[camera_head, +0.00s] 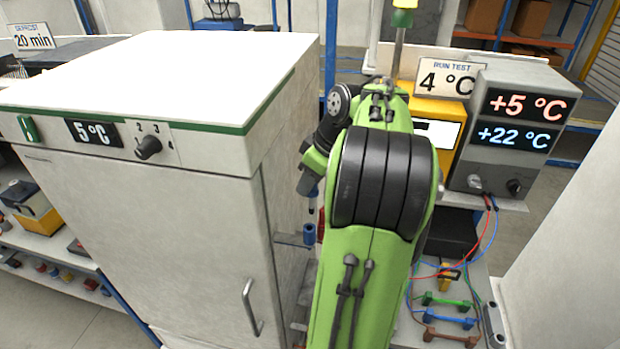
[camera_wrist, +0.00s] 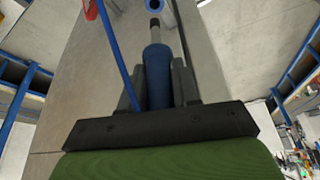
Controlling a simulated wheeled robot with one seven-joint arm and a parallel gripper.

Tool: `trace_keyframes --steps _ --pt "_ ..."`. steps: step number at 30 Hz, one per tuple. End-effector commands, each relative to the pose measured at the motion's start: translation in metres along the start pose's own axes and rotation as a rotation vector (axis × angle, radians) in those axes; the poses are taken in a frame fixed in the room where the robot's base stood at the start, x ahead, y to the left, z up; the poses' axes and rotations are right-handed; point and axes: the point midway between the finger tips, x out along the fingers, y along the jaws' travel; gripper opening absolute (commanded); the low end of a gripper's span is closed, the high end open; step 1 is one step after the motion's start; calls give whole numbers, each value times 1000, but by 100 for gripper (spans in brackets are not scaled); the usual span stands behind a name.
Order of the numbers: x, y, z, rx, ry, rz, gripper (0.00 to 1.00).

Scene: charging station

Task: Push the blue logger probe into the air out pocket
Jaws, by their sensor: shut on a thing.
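The blue logger probe (camera_wrist: 157,72) is held between the two dark fingers of my gripper (camera_wrist: 158,88), its dark narrow tip pointing away from the palm. A blue ring-shaped pocket (camera_wrist: 155,5) shows at the top edge of the wrist view, beyond the tip and roughly in line with it. In the head view, the probe (camera_head: 312,197) hangs about upright beside the white cabinet. The blue pocket (camera_head: 309,234) is just below it, and the tip looks apart from it. My arm hides much of the gripper (camera_head: 311,186) there. No air out label is readable.
A red pocket (camera_head: 321,224) sits close beside the blue one, partly behind my arm. The white cabinet (camera_head: 150,210) with a handle stands close on the left. A grey display unit (camera_head: 520,120) with red and blue wires stands at right, near colored handles (camera_head: 450,320).

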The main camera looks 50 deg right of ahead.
Motion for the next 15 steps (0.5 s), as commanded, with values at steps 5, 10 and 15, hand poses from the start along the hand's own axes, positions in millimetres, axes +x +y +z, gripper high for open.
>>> trace_keyframes --steps 5,10,15 --pt "3 0 1 -1 1 0 0" --pt "14 0 6 0 1 1 0" --pt "30 0 12 0 1 1 0"
